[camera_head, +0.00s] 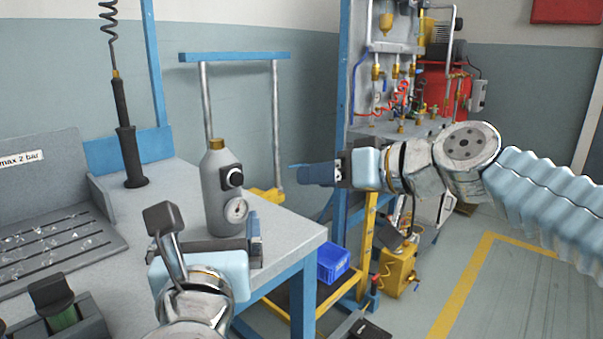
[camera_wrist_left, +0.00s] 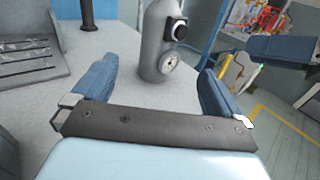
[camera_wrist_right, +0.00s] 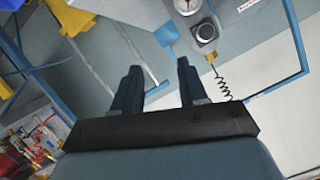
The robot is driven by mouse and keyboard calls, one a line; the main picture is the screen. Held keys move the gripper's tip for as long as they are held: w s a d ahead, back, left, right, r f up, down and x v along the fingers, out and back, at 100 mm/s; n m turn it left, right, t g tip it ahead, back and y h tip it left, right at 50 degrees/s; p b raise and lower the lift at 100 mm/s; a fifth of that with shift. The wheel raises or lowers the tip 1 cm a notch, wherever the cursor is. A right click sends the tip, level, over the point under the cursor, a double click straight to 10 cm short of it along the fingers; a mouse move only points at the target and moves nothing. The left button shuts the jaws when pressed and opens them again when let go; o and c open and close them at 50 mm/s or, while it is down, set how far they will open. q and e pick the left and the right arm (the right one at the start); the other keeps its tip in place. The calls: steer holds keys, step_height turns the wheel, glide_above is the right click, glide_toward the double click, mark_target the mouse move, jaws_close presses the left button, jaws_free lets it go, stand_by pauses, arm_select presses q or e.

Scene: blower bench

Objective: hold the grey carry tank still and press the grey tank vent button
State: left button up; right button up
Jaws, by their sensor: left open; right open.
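The grey carry tank (camera_head: 217,185) stands upright near the bench's right edge, with a brass cap and a gauge. A black block with a round button (camera_head: 232,178) is on its upper side, above the gauge; I take this as the vent button, and it also shows in the right wrist view (camera_wrist_right: 205,33). My left gripper (camera_head: 208,228) is open in front of the tank. In the left wrist view the tank (camera_wrist_left: 153,45) stands beyond the open fingers, apparently untouched. My right gripper (camera_head: 300,172) is open and empty, right of the tank, its fingers pointing left toward it.
The bench (camera_head: 165,205) carries a slotted grey panel (camera_head: 60,245) at left, a black rod-shaped tool (camera_head: 127,135) on a coiled cord, and a dark holder with a green item at front left. A blue-topped frame (camera_head: 235,57) stands behind the tank. A blue bin (camera_head: 333,262) is below.

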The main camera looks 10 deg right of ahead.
mark_target(220, 194)
arm_select(q)
steer(key=shift+w, duration=0.4)
steer(key=w, duration=0.8)
steer(key=w+d, duration=0.1)
steer(key=w, duration=0.4)
steer(key=shift+d, duration=0.1)
arm_select(e)
steer(key=s+a+r+n+g+y, duration=0.1)
steer(key=s+a+r, duration=0.1)
steer(key=s+a, duration=0.2)
steer(key=shift+a+r+y, duration=0.15)
steer(key=shift+a+y, duration=0.1)
steer(key=shift+y, duration=0.05)
arm_select(q)
steer(key=c, duration=1.4)
steer(key=shift+o, duration=0.2)
arm_select(e)
jaws_close()
stand_by(1.2)
